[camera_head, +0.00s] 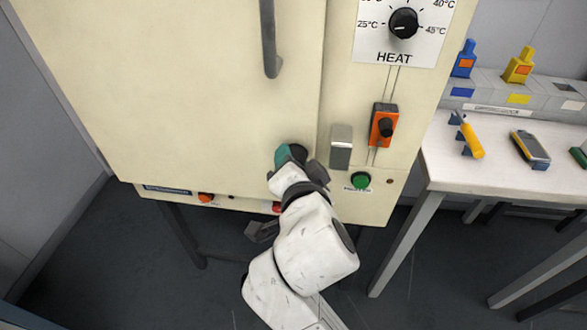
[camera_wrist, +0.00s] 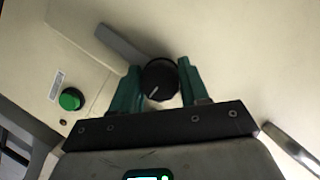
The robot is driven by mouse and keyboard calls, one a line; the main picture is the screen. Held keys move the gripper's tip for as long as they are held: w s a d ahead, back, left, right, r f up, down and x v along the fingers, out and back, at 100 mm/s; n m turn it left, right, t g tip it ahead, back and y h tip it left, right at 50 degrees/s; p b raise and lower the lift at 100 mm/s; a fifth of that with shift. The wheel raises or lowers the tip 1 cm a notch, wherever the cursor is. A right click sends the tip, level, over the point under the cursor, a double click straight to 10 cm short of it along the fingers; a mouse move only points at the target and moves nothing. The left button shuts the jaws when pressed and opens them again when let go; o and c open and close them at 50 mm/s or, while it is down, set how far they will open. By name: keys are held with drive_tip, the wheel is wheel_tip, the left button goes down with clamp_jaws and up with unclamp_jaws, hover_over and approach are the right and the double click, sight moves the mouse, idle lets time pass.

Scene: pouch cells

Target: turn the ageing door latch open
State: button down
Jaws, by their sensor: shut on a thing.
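The door latch shows as a round black knob (camera_wrist: 159,80) with a white mark on its face in the wrist view. My gripper (camera_wrist: 158,88) has its teal fingers on either side of the knob and is shut on it. In the head view my gripper (camera_head: 290,157) is at the lower right of the cream cabinet door (camera_head: 190,90), and it hides most of the knob. A grey metal piece (camera_wrist: 122,43) runs from the knob to the upper left in the wrist view. A grey block (camera_head: 341,147) stands right of my gripper in the head view; whether it touches the knob is unclear.
A door handle (camera_head: 270,40) is above. To the right are a HEAT dial (camera_head: 403,22), an orange switch (camera_head: 384,125) and a green button (camera_head: 360,181). Small red and orange buttons (camera_head: 206,197) line the lower panel. A white bench (camera_head: 490,165) with tools stands right.

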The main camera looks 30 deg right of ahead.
idle(0.4)
drive_tip(key=c, duration=0.6)
unclamp_jaws()
drive_tip(key=shift+w+f, duration=0.1)
drive_tip(key=shift+w, duration=0.05)
drive_tip(key=shift+o, duration=0.2)
drive_tip(key=v, duration=1.1)
drive_tip(key=shift+d, duration=0.1)
